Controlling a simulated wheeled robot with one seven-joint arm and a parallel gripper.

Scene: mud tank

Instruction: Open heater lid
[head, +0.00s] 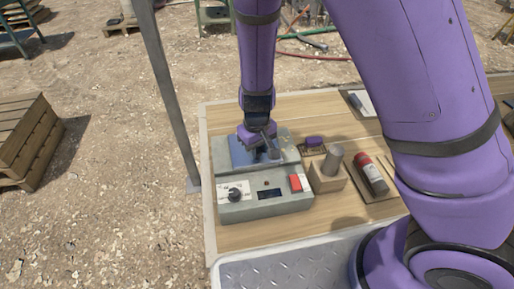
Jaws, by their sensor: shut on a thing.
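The heater (267,208) is a grey box on the wooden table, with a black dial, a small dark display and a red switch on its front part. Its lid (290,154) is the grey slab at the back of the box, and it looks low and about flat. My gripper (268,148) comes down from above onto the lid and is shut at its handle area. The gripper hides most of the handle and part of the lid, so the exact grip is hard to see. A bluish plate (240,152) shows beside the gripper.
A metal post (166,90) rises left of the table. A metal tread plate (305,268) lies in front.

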